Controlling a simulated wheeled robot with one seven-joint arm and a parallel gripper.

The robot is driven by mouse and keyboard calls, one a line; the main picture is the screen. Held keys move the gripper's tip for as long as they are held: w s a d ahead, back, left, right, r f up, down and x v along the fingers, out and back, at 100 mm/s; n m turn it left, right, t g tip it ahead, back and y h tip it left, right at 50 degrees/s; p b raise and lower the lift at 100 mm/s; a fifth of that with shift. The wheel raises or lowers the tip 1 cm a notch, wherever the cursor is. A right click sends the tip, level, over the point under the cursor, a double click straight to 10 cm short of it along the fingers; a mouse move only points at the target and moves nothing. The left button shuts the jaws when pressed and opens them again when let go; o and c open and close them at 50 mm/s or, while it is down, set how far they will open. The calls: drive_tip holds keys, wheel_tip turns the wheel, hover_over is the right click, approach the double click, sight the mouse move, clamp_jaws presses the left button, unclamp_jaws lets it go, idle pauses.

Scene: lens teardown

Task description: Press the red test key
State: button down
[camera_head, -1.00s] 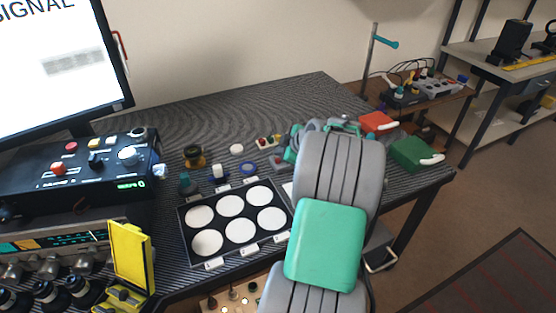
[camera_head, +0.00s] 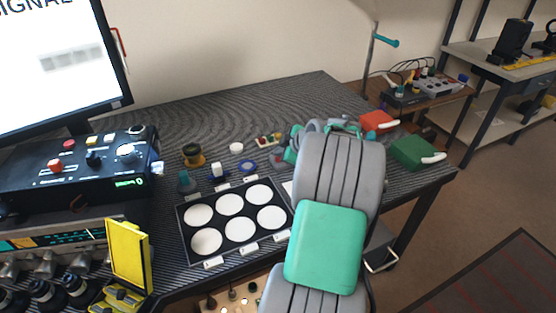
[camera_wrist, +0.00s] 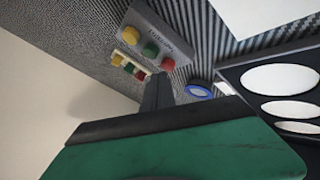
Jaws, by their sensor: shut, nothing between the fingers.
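In the wrist view a grey key box (camera_wrist: 160,35) carries a yellow key (camera_wrist: 131,35), a green key (camera_wrist: 150,49) and a red key (camera_wrist: 167,64) in a row. Lettering beside the keys is too small to read. My gripper (camera_wrist: 157,88) is shut and empty. Its tips appear close to the red key, just below it in this picture; I cannot tell whether they touch. In the head view my arm hides the gripper's tips and most of this area.
A small strip with coloured pieces (camera_wrist: 128,65) lies beside the key box. A blue ring (camera_wrist: 199,91) and a black tray (camera_head: 216,259) with white round pads are near. A red box (camera_head: 377,121) and a green box (camera_head: 413,153) stand right. A control console (camera_head: 60,185) is left.

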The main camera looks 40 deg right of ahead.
drive_tip(key=shift+f+b, duration=0.4)
drive_tip(key=shift+b, duration=0.1)
idle(0.5)
idle(0.3)
drive_tip(key=shift+r, duration=0.85)
drive_tip(key=shift+r+p, duration=0.1)
drive_tip(key=shift+p, duration=0.2)
drive_tip(key=shift+r+p, duration=1.05)
drive_tip(key=shift+r, duration=1.4)
